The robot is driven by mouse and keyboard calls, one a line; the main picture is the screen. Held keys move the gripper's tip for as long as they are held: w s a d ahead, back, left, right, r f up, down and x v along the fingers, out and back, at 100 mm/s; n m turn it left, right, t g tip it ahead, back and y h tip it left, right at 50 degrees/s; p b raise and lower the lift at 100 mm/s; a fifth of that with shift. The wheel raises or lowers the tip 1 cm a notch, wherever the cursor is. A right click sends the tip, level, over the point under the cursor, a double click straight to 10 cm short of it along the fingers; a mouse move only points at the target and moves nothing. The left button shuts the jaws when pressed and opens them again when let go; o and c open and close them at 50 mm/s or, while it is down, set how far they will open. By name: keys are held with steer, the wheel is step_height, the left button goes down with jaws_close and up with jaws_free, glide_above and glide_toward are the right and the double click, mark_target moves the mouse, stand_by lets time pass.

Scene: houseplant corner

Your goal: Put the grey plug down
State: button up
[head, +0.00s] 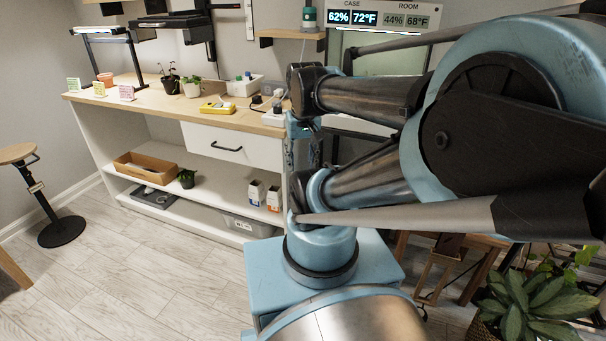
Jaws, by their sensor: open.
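A small grey item (268,88), possibly the grey plug, sits near the right end of the bench top (150,101), but it is too small to be sure. A dark item (257,99) and a white block (272,118), perhaps a power strip, are close by in front of it. My arm reaches across the right half of the view towards this end of the bench. I cannot make out my gripper's fingers; they are hidden behind or beyond the arm's far end. I see no plug held.
A wooden tray (147,167) lies on the shelf below. A stool (61,231) stands left; a leafy plant (530,302) fills the lower right.

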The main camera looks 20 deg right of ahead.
steer(key=shift+n, duration=0.3)
steer(key=s+f, duration=0.1)
steer(key=f, duration=0.1)
steer(key=s+f, duration=0.1)
steer(key=s, duration=0.1)
steer(key=shift+f, duration=0.35)
